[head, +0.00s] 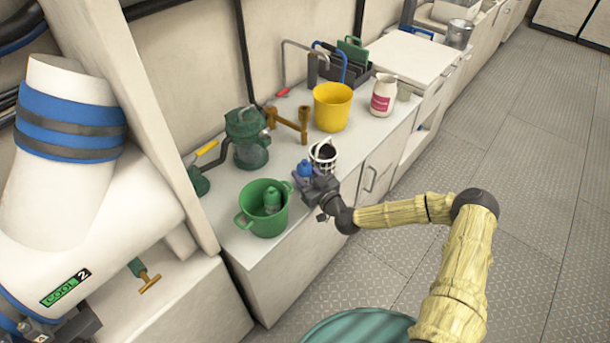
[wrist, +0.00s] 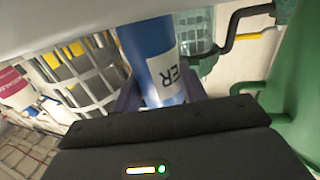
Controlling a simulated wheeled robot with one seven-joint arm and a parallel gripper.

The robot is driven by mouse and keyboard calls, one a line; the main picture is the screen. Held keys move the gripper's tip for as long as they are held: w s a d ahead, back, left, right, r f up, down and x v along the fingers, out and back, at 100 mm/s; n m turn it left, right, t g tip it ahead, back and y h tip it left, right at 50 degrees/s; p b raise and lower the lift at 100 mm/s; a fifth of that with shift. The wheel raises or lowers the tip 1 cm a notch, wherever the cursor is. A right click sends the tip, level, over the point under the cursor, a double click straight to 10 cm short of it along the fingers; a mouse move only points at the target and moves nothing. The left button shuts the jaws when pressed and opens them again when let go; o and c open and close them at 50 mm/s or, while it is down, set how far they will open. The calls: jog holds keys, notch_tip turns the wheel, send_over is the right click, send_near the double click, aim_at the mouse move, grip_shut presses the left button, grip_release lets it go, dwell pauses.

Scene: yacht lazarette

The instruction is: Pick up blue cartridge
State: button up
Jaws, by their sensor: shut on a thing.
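The blue cartridge (head: 304,170) is held upright or nearly so at my gripper (head: 307,181), above the counter between the green bucket and the small white basket. In the wrist view the blue cartridge (wrist: 153,52) fills the middle, with a white label showing the letters "ER". My gripper (wrist: 158,100) is shut on it, the dark fingers on either side. The cartridge's lower end is hidden by the gripper in the head view. I cannot tell whether it touches the counter.
A green bucket (head: 245,218) with a green bottle (head: 272,198) inside stands left of my gripper. A white basket (head: 329,158) is close on the right. Behind are a green pump (head: 248,140), a yellow bucket (head: 334,110) and a white bottle (head: 383,95). The floor at right is clear.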

notch_tip(320, 180, up, 18)
dwell(0.6)
jog(key=shift+p, duration=0.3)
